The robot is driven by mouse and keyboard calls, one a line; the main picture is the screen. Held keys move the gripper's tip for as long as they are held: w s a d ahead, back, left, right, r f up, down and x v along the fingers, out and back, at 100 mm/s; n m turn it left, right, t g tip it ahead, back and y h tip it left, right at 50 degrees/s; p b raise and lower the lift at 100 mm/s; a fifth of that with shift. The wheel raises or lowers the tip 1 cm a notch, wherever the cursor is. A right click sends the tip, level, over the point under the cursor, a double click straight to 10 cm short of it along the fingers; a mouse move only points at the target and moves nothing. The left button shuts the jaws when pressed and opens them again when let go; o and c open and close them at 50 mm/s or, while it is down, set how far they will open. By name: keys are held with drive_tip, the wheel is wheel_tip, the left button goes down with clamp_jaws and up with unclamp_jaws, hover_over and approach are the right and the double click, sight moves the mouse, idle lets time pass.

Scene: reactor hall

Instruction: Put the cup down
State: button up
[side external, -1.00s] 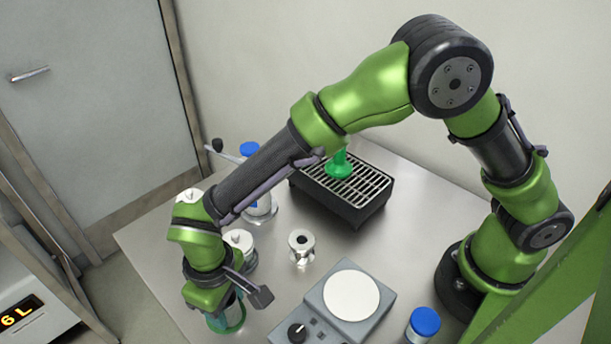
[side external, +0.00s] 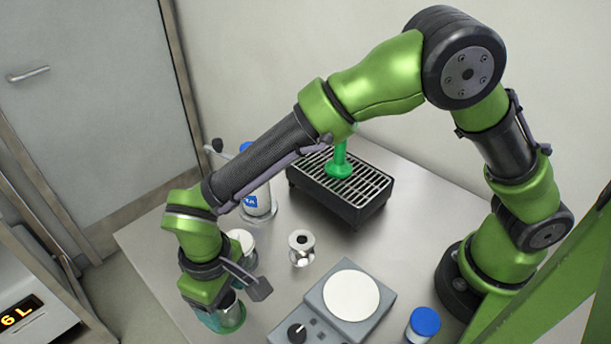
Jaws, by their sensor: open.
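A scale-like device (side external: 350,294) with a white round plate stands to the right. A metal spool (side external: 301,247), a white-lidded jar (side external: 243,240) and a blue-capped bottle (side external: 258,195) stand behind. A black grated box (side external: 364,207) bears a green stemmed thing (side external: 339,163).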

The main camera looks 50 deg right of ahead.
wheel_tip(320, 180, up, 10)
drive_tip(key=w+d+r+m+t+y, duration=0.1)
drive_tip(key=w+d+r+m, duration=0.1)
drive_tip(key=d+r, duration=0.55)
drive_tip(key=s+d+r+m+t, duration=0.1)
drive_tip(key=s+d+m+t, duration=0.2)
drive_tip(key=d, duration=0.9)
drive_tip(key=s+d+r+m+t+y, duration=0.1)
drive_tip(key=s+d+m+t, duration=0.2)
drive_tip(key=d, duration=0.9)
drive_tip(key=shift+s+d+r+m, duration=0.25)
drive_tip(key=shift+s+m, duration=0.05)
drive_tip(key=shift+s, duration=0.9)
